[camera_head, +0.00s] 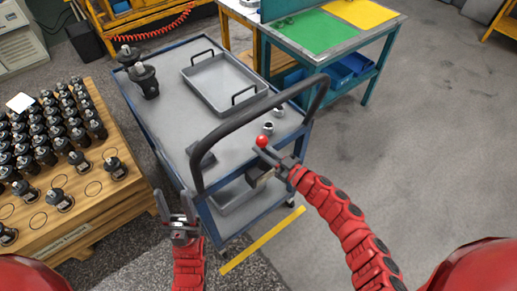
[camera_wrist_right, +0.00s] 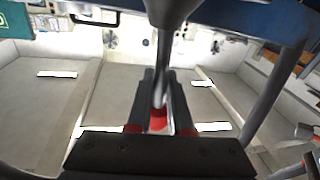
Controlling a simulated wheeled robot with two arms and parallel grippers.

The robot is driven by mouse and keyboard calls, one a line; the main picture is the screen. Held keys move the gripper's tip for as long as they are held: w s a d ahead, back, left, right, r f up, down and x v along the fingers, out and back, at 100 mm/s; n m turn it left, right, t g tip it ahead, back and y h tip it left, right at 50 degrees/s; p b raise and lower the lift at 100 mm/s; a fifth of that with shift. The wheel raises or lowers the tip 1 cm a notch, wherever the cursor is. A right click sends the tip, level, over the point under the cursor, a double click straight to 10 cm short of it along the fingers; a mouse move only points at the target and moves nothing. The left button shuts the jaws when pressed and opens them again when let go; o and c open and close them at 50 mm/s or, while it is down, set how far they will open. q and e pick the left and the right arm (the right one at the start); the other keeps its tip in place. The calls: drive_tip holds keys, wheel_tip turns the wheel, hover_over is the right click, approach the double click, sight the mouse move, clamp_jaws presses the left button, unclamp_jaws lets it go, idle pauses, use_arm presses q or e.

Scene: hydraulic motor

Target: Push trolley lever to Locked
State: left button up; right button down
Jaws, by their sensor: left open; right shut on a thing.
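The trolley (camera_head: 172,112) has a blue frame, grey shelves and a black push handle (camera_head: 230,124) at its near end. Its lever shows as a red ball knob (camera_head: 262,141) near the right end of the handle. My right gripper (camera_head: 272,158) is at the knob. In the right wrist view the lever's grey rod (camera_wrist_right: 166,60) runs down between the fingers (camera_wrist_right: 158,100), which are shut on it, with red showing at its end. No Locked marking is legible. My left gripper (camera_head: 178,210) is open and empty, near the trolley's left front corner, apart from the lever.
A grey tray (camera_head: 222,80), black motor parts (camera_head: 145,80) and small metal fittings (camera_head: 268,128) sit on the trolley top. A wooden crate (camera_head: 100,205) of black parts stands left. A workbench (camera_head: 335,45) stands behind. A yellow floor line (camera_head: 262,240) runs in front; the floor at right is clear.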

drive_tip(key=d+m, duration=0.1)
drive_tip(key=w+m+p, duration=0.1)
drive_tip(key=m, duration=0.1)
drive_tip(key=shift+w+d+r+t, duration=0.15)
drive_tip(key=shift+d+t, duration=0.2)
drive_tip(key=shift+t, duration=0.05)
drive_tip(key=m, duration=0.1)
drive_tip(key=w+d+m, duration=0.1)
drive_tip(key=m, duration=0.1)
drive_tip(key=shift+d+f+t, duration=0.3)
drive_tip(key=shift+f+t, duration=0.05)
drive_tip(key=shift+t, duration=0.05)
drive_tip(key=shift+w+d+f+m, duration=0.15)
drive_tip(key=shift+d+m, duration=0.05)
drive_tip(key=shift+m, duration=0.3)
drive_tip(key=c, duration=0.8)
unclamp_jaws()
drive_tip(key=shift+c, duration=0.2)
drive_tip(key=b+v, duration=0.3)
drive_tip(key=v, duration=1.4)
drive_tip(key=shift+s, duration=0.25)
